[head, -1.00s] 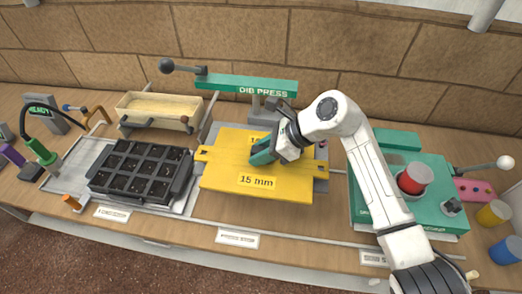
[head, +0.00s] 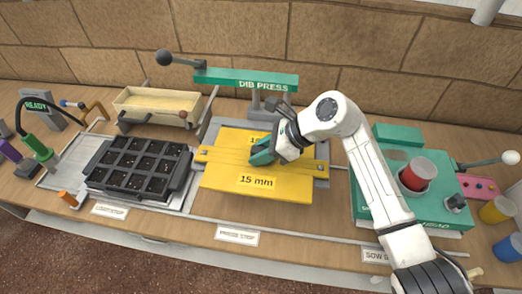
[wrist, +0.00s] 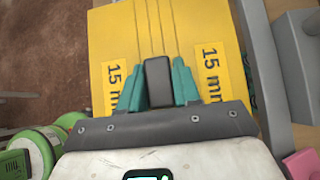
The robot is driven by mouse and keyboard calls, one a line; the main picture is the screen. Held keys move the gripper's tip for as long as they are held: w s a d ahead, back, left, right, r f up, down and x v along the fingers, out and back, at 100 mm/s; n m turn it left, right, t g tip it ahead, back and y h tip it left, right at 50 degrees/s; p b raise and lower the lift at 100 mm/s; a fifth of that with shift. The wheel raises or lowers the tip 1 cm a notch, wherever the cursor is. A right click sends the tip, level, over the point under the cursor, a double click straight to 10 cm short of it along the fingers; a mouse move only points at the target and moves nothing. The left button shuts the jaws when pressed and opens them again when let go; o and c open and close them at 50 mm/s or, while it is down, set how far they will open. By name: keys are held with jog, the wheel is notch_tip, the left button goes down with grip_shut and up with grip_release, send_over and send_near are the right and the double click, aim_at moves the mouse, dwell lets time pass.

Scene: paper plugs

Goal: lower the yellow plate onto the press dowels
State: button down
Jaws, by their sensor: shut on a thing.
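The yellow plate (head: 255,193), labelled 15 mm, lies roughly level under the green press head marked DIB PRESS (head: 246,80). My gripper (head: 262,152) is shut on a dark grip at the plate's middle. In the wrist view, the teal fingers (wrist: 158,85) close on both sides of the dark block (wrist: 158,80), with the yellow plate (wrist: 200,25) beyond them. The press dowels cannot be made out; small fittings show at the plate's left and right end tabs. I cannot tell whether the plate is seated or slightly raised.
A black cell tray (head: 140,168) stands close to the plate's left. A teal machine (head: 435,200) with a red cup (head: 418,174) stands at the right, behind my arm. A wooden box (head: 157,106) is at the back left. The press lever (head: 164,57) sticks out left.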

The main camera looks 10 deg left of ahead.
jog(key=shift+f+b, duration=0.4)
jog(key=shift+f, duration=0.15)
jog(key=c, duration=0.7)
grip_release()
jog(key=b+v, duration=0.2)
jog(key=v, duration=0.8)
jog(key=shift+d+r, duration=0.25)
jog(key=shift+d+r, duration=0.1)
